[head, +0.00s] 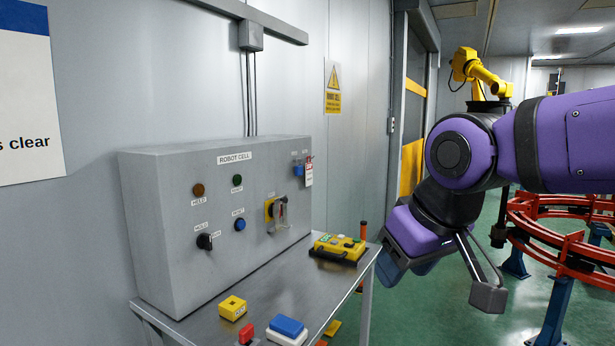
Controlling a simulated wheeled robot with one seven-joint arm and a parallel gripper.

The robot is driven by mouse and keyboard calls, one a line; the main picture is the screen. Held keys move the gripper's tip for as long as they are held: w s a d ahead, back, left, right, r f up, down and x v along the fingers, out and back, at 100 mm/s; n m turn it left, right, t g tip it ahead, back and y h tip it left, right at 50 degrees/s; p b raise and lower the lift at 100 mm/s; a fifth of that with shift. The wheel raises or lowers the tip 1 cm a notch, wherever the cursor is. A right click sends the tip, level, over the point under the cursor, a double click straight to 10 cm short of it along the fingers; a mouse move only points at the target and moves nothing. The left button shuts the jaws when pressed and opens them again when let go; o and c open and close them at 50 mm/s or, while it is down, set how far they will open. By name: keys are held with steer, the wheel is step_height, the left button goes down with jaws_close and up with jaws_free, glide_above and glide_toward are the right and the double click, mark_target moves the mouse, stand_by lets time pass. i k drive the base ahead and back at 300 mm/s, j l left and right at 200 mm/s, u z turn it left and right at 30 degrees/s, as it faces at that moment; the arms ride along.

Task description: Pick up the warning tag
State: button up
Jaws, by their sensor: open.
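A small red-and-white tag (309,173), which looks like the warning tag, hangs upright at the upper right of the grey control box's front in the head view. It is beside a small blue padlock-like part (298,169); its exact fixing is too small to tell. My gripper (403,266) is at the end of my purple arm, to the right of and lower in the picture than the tag, beyond the bench's right end. It is open, well apart from the tag. Its fingertips are partly hidden and hard to make out.
The grey control box (215,225) with knobs and buttons stands on a metal bench (265,292). A yellow pendant-like device (338,247), a yellow block (232,308) and a blue-and-white block (287,330) lie on it. Red curved rails (560,245) stand at right.

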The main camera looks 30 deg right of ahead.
mark_target(309, 167)
steer(key=i+l, duration=0.25)
steer(key=l, duration=0.3)
steer(key=i+l+u, duration=0.15)
steer(key=i+l, duration=0.15)
steer(key=l, duration=0.2)
steer(key=i+l, duration=0.25)
steer(key=l, duration=0.35)
steer(key=i+l+u, duration=0.15)
steer(key=l, duration=0.4)
steer(key=i+l, duration=0.3)
steer(key=l, duration=0.3)
steer(key=i+l+u, duration=0.15)
steer(key=l, duration=0.45)
steer(key=i+l, duration=0.25)
steer(key=l, duration=0.35)
steer(key=i+l+u, duration=0.15)
steer(key=l, duration=0.45)
